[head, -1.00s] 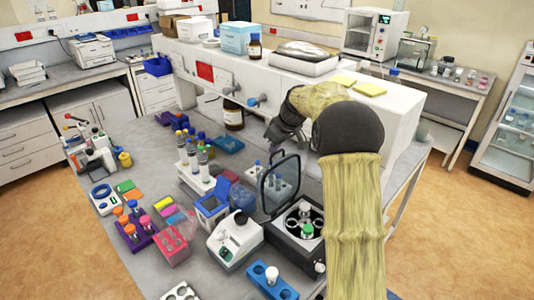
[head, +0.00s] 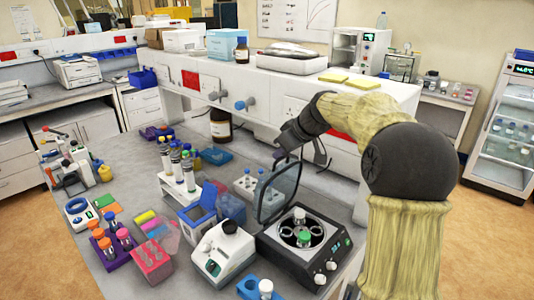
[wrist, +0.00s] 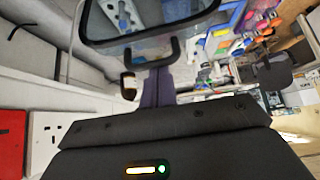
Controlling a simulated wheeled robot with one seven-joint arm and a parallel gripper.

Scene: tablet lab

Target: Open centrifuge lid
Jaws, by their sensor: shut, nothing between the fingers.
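The centrifuge (head: 334,251) is a dark box with a round rotor well holding a green-capped tube, near the front right of the bench. Its lid (head: 262,207), a dark frame with a clear pane, stands raised, roughly upright, at the back left of the well. My gripper (head: 282,153) is just behind and above the lid's top edge, shut and empty. In the wrist view, the lid (wrist: 100,38) crosses the top, just beyond my shut fingers (wrist: 155,85). I cannot tell whether they touch it.
A small white device (head: 222,251) and a blue box (head: 197,217) stand left of the centrifuge. A tube rack (head: 180,190) is farther left. The white shelf unit (head: 340,105) with sockets rises behind my gripper.

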